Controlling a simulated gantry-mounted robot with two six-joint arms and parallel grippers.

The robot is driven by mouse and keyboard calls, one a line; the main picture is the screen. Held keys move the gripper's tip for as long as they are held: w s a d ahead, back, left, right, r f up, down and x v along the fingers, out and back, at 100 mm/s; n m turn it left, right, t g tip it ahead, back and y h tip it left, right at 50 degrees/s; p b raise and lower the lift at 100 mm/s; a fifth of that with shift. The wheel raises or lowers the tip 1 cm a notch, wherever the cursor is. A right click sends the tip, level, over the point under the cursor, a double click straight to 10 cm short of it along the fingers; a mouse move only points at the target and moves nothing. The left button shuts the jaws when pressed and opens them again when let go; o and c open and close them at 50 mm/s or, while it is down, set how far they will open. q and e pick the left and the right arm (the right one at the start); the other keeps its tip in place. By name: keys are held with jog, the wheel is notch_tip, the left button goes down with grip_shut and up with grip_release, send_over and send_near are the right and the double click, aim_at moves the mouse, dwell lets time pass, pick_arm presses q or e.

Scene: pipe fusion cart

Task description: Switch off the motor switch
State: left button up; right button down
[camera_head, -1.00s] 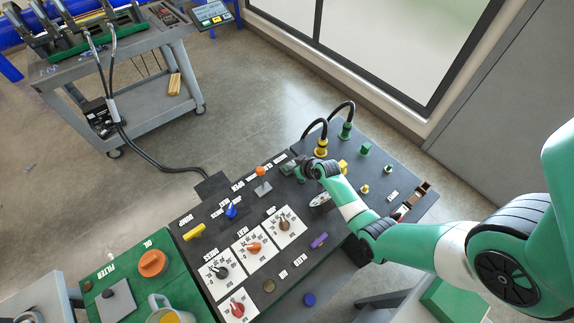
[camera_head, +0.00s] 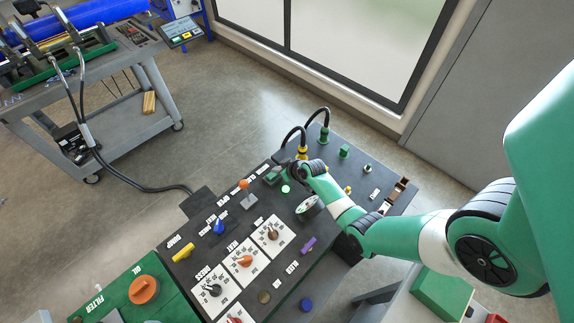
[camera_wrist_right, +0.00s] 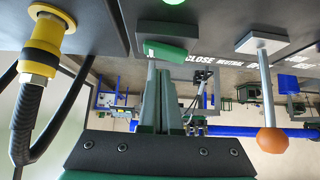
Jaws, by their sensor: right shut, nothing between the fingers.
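A dark switch box with a green part (camera_head: 274,177) stands at the back of the dark panel, beside my right gripper (camera_head: 284,160). I take it for the motor switch; its label is not readable to me. A bright green round spot (camera_head: 286,189) shows close to it. In the right wrist view a grey plate with a bright green piece (camera_wrist_right: 166,53) is just beyond the tips of my right gripper (camera_wrist_right: 163,70). The fingers are shut and empty. I cannot tell whether they touch the green piece. My left gripper is not in view.
An orange-knobbed lever (camera_head: 243,184) stands left of the switch; it also shows in the right wrist view (camera_wrist_right: 272,140). A yellow connector with a black hose (camera_wrist_right: 42,50) is close on the other side. Rotary knobs on white plates (camera_head: 244,260) fill the front panel.

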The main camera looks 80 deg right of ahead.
notch_tip(320, 180, up, 3)
jog(key=shift+r+p, duration=0.1)
jog(key=shift+p, duration=0.6)
pick_arm(q)
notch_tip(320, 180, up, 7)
jog(key=p, duration=0.4)
pick_arm(e)
jog(key=v, duration=0.8)
jog(key=shift+s+a, duration=0.25)
jog(key=shift+s, duration=0.25)
pick_arm(q)
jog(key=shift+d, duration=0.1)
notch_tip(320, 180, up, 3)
jog(key=p, duration=0.3)
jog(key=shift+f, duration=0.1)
pick_arm(e)
jog(key=shift+s+d+r+m+t+y, duration=0.15)
jog(key=shift+d+m+t+y, duration=0.3)
jog(key=shift+y, duration=0.25)
